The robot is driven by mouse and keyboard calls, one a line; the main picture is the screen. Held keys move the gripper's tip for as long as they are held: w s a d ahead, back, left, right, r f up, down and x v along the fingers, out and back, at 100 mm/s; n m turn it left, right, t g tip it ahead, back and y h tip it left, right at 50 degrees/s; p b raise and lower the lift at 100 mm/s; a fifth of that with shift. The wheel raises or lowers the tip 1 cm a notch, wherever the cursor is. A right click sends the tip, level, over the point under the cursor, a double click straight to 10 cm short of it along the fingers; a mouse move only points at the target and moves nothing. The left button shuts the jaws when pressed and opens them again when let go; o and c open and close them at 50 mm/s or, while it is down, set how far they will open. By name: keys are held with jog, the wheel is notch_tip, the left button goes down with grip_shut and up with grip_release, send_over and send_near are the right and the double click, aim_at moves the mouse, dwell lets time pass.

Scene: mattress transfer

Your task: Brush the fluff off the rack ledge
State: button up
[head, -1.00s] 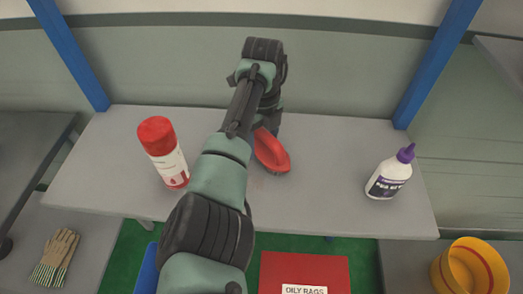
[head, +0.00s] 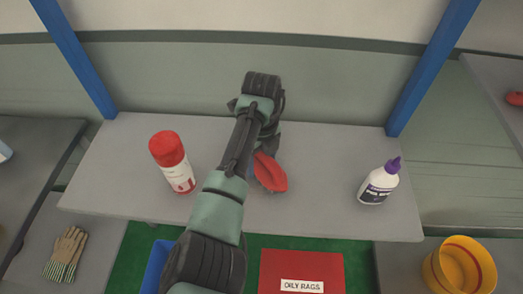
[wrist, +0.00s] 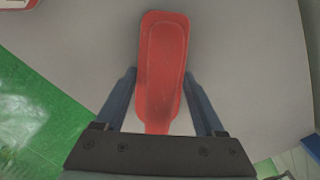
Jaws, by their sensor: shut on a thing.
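The rack ledge (head: 320,205) is a light grey shelf between two blue posts. A red brush (head: 270,172) is at its middle, and my gripper (head: 268,148) is shut on it from behind, mostly hidden by my arm. In the wrist view the red brush (wrist: 162,62) lies lengthwise between the two fingers of my gripper (wrist: 160,80), above the grey ledge (wrist: 240,70). Its bristles are hidden beneath it, and I cannot tell whether they touch the ledge. I cannot make out any fluff in these views.
A red-capped can (head: 172,162) stands left on the ledge and a white purple-capped bottle (head: 379,182) right. Below the front are a red OILY RAGS bin (head: 300,265) and a blue bin (head: 156,268). Gloves (head: 66,253) and a yellow container (head: 460,268) lie to the sides.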

jog(key=shift+s+r+p, duration=0.15)
jog(key=shift+s+p, duration=0.4)
jog(key=shift+p, duration=0.3)
jog(key=s+p, duration=0.3)
jog(key=p, duration=0.2)
jog(key=shift+s, duration=0.3)
jog(key=shift+s+p, duration=0.95)
jog(key=shift+p, duration=0.15)
jog(key=shift+s+f, duration=0.3)
jog(key=shift+f, duration=0.05)
notch_tip(320, 180, up, 6)
jog(key=p, duration=0.5)
jog(key=shift+w+p, duration=0.15)
jog(key=shift+p, duration=0.25)
jog(key=shift+r, duration=0.2)
notch_tip(320, 180, up, 3)
jog(key=p, duration=0.3)
